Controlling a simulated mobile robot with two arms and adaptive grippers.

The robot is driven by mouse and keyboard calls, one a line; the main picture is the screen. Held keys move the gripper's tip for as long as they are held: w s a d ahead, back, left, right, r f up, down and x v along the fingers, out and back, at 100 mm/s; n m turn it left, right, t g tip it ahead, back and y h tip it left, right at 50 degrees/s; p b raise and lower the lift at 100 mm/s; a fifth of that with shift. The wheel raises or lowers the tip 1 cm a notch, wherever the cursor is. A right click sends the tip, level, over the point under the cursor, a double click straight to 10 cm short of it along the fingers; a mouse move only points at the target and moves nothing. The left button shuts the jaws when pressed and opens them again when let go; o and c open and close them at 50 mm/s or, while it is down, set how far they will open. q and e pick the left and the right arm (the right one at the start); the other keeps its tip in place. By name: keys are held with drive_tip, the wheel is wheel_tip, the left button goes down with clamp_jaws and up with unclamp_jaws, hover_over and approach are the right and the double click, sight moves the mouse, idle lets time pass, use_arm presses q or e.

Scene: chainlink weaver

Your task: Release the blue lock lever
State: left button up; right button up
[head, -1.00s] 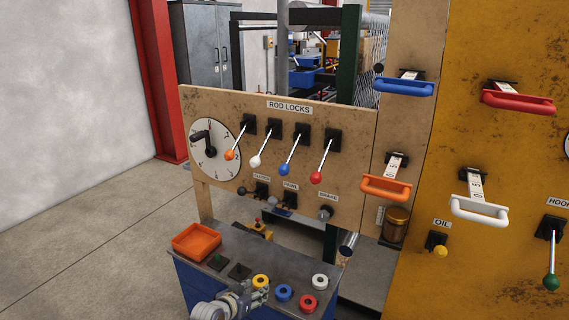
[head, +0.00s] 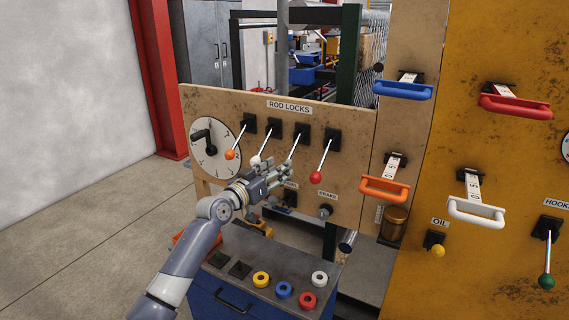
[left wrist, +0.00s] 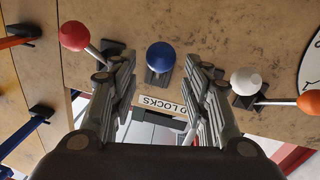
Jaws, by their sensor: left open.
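The blue lock lever (head: 299,142) is third from the left in the row under the "ROD LOCKS" sign. In the head view its knob is hidden by my left gripper (head: 283,172), which is raised in front of the panel. In the left wrist view the blue knob (left wrist: 160,56) shows between the two spread fingers, a little beyond their tips, with the black mount behind it. The fingers are open and hold nothing. My right gripper is in neither view.
The white lever (head: 256,159) and red lever (head: 316,177) flank the blue one closely; the orange lever (head: 231,154) is further left. Below stands a bench (head: 246,288) with coloured rings. Orange (head: 385,189) and blue (head: 403,90) handles stick out at the right.

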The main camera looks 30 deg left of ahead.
sight(291, 153)
use_arm(q)
drive_tip(key=shift+w+d, duration=0.15)
drive_tip(key=shift+w, duration=1.85)
clamp_jaws()
